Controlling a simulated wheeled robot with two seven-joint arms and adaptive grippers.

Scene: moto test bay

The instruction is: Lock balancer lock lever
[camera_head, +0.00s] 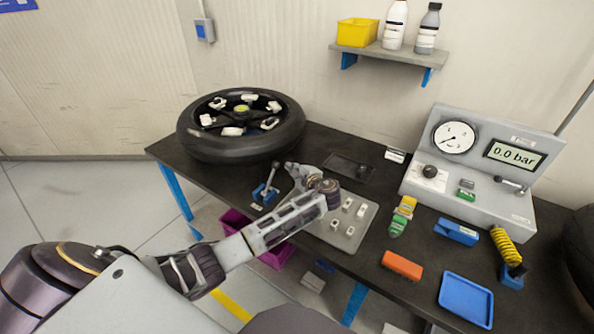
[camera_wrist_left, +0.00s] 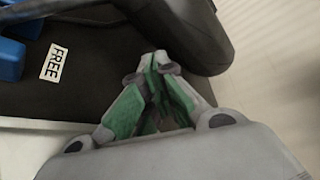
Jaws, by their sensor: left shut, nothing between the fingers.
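The lock lever (camera_head: 270,178) is a thin grey rod with a dark knob, rising from a blue base (camera_head: 264,194) on the dark bench, just right of the wheel. My left gripper (camera_head: 291,167) is close to the right of the lever's top in the head view. In the left wrist view its green-padded fingers (camera_wrist_left: 158,66) meet, shut and empty. Contact with the lever cannot be told. My right gripper is not in view.
A wheel with a black tyre (camera_head: 240,148) lies left of the lever. A grey plate (camera_head: 363,235) with small white pieces sits under my left forearm's right side. A pressure gauge console (camera_head: 473,193), a blue tray (camera_head: 466,299) and an orange block (camera_head: 402,265) stand further right.

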